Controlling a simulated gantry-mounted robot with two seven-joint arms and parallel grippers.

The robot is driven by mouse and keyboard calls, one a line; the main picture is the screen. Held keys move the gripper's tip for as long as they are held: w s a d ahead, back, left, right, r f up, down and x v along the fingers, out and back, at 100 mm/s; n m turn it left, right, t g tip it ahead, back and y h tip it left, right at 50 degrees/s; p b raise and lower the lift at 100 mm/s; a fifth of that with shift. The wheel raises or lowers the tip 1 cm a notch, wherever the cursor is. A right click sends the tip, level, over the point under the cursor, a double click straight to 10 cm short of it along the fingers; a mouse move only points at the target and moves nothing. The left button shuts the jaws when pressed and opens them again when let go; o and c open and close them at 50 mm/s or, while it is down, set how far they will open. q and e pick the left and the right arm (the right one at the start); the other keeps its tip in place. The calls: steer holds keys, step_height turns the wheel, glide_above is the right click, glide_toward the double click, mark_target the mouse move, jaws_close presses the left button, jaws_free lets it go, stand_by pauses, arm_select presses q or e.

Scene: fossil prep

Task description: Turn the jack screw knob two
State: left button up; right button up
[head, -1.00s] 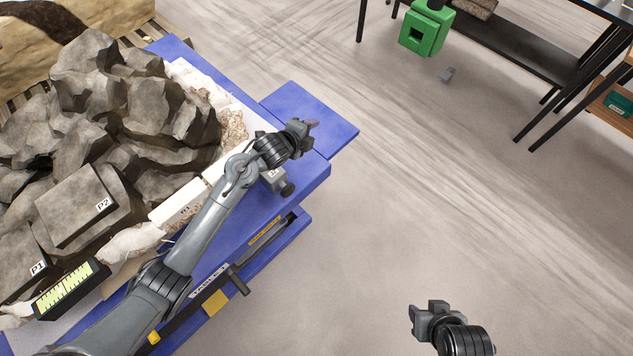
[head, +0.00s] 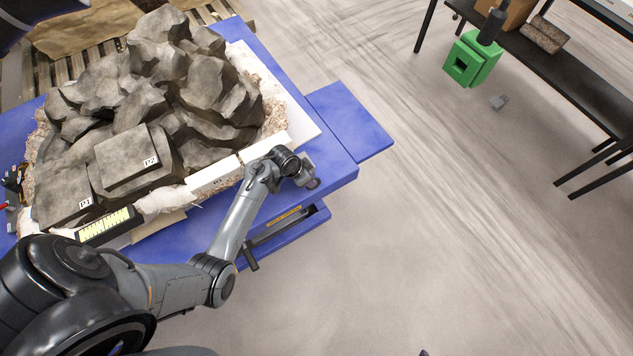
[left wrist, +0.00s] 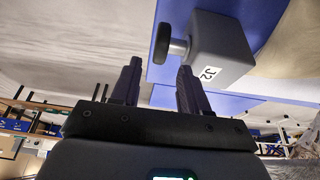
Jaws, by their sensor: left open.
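The jack, a grey block labelled J2 (left wrist: 222,50), shows in the left wrist view against the blue table. Its dark round knob (left wrist: 161,43) sticks out on a short metal stem at the block's left. My left gripper (left wrist: 159,64) is open and empty. Its fingertips point toward the knob, which appears just beyond them and between their lines; I see no contact. In the head view my left gripper (head: 308,172) is at the table's near right edge and largely covers the jack. Only a small dark tip, perhaps of my right gripper (head: 424,352), shows at the bottom edge.
The blue table (head: 350,130) carries a rock mass (head: 130,100) in a pale jacket, with blocks labelled P1 and P2. A lit display (head: 107,226) stands at its front.

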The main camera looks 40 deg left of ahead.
arm_select(q)
steer(key=b+x, duration=0.1)
steer(key=x, duration=0.6)
steer(key=shift+w+f, duration=0.2)
steer(key=shift+f, duration=0.1)
jaws_close()
